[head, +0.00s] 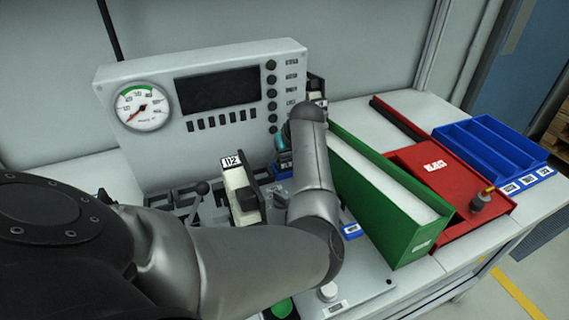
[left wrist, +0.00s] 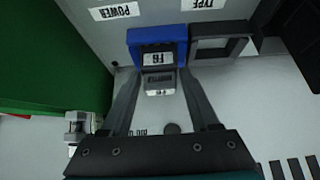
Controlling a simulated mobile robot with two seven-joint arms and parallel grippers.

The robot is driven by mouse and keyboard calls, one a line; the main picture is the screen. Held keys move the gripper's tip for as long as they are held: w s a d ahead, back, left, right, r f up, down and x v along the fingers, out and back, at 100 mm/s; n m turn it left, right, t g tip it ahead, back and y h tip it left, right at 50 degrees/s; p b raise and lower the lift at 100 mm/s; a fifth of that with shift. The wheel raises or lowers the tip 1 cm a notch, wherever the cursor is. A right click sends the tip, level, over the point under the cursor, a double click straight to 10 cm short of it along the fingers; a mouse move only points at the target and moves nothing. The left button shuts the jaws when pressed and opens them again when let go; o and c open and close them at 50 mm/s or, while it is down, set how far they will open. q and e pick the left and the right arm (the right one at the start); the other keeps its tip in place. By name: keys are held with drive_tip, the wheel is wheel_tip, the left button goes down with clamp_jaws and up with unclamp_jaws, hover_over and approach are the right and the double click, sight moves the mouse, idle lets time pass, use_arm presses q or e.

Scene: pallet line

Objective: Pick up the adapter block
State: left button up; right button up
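In the left wrist view, a small grey block (left wrist: 159,82) with a dark labelled face sits at a blue-framed socket (left wrist: 158,36) marked with a white label. I take this block to be the adapter block, though its label is too small to read surely. My left gripper (left wrist: 160,90) has its two fingers on either side of the block, seemingly with a narrow gap at each side. In the head view, my left gripper (head: 284,160) is partly hidden by my arm, low in front of the grey panel, and the block cannot be made out. My right gripper is not in view.
A gauge panel (head: 222,140) stands at the back. A tall green binder-like box (head: 375,190) is close right of my arm. Beyond it lie a red tray (head: 445,160) and a blue divided bin (head: 495,143). A lever (head: 201,190) and white labelled unit (head: 238,180) stand left of the gripper.

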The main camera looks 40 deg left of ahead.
use_arm(q)
clamp_jaws()
idle(0.4)
